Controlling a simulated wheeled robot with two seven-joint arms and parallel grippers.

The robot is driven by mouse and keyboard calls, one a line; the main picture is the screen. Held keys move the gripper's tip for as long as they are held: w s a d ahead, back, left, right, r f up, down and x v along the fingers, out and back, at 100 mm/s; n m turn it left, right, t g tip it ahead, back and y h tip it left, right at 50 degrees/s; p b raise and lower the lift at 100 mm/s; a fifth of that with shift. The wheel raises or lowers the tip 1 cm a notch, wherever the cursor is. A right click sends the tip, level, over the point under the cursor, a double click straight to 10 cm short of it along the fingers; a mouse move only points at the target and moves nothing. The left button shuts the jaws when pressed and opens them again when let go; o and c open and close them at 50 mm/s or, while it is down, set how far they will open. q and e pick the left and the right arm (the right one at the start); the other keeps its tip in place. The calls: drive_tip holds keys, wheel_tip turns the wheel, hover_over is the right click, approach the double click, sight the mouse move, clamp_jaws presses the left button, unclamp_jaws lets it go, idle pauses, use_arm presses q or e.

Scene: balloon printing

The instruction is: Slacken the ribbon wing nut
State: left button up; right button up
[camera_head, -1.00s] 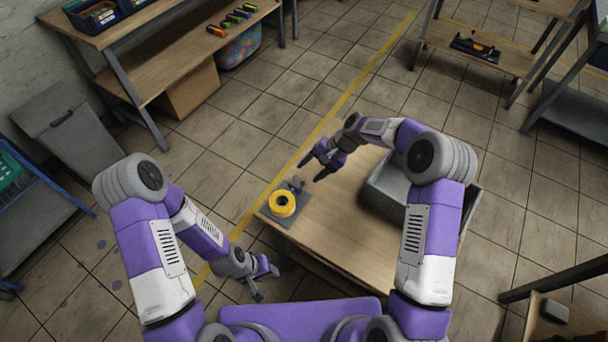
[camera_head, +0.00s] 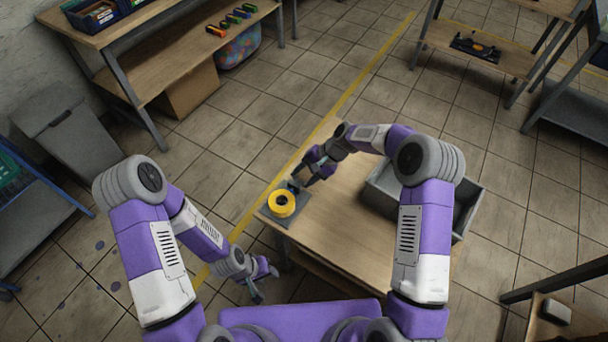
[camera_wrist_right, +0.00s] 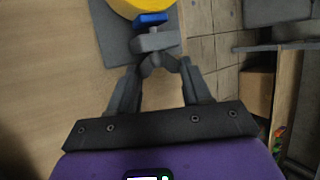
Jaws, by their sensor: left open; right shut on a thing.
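The yellow ribbon roll (camera_head: 282,204) lies on a grey base plate (camera_head: 268,218) at the table's left corner. It also shows at the top of the right wrist view (camera_wrist_right: 142,6), beside a small blue part (camera_wrist_right: 150,19) and a grey block (camera_wrist_right: 155,41). My right gripper (camera_head: 300,185) is right behind the roll. In the right wrist view, its fingertips (camera_wrist_right: 158,64) meet on the small grey wing nut at the near end of the block; the tips mostly hide it. My left gripper (camera_head: 265,284) is open and empty, low in front of the table's left side.
A grey open bin (camera_head: 470,212) stands on the right of the wooden table (camera_head: 335,235). The tabletop between bin and roll is clear. A shelf bench (camera_head: 165,75) stands at the back left, apart from the table.

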drive_tip(key=shift+d+f+t+y+b, duration=0.15)
drive_tip(key=shift+t+y+b, duration=0.3)
drive_tip(key=shift+b, duration=0.4)
drive_tip(key=o, duration=0.8)
drive_tip(key=p+v, duration=0.2)
drive_tip(key=v, duration=0.5)
drive_tip(key=shift+d+r, duration=0.2)
drive_tip(key=shift+r, duration=0.15)
